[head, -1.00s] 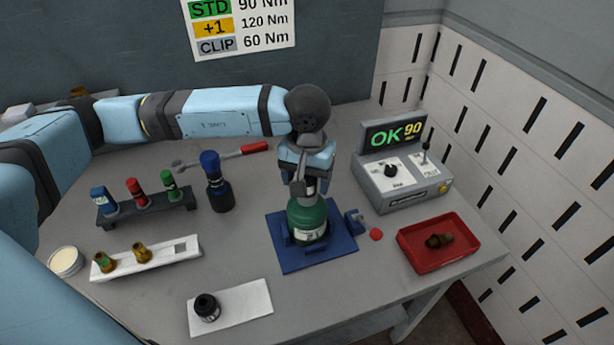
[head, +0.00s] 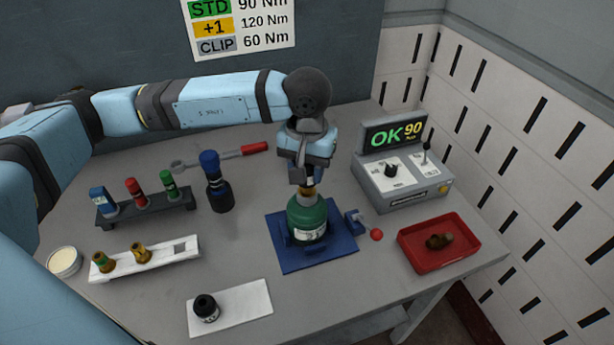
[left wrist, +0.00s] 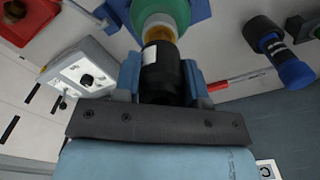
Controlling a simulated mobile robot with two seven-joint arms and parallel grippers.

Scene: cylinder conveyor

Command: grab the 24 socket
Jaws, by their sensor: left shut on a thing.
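My left gripper (head: 303,177) is above the green cylinder (head: 307,220) and is shut on a black cylindrical piece (left wrist: 162,72) with a white label. The piece is in line with the brass valve (left wrist: 160,34) on the cylinder top; I cannot tell whether they touch. A dark rack (head: 147,213) at left holds a blue socket (head: 103,200), a red socket (head: 136,192) and a green socket (head: 169,184). Their size marks are too small to read, so I cannot tell which is 24. My right gripper is not in view.
The green cylinder sits in a blue fixture (head: 285,262). A black, blue-topped tool (head: 217,190) and a red-handled wrench (head: 235,154) are left of it. A control box (head: 405,185) and red tray (head: 470,258) are at right. A white holder (head: 165,262) and white pad (head: 250,305) are in front.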

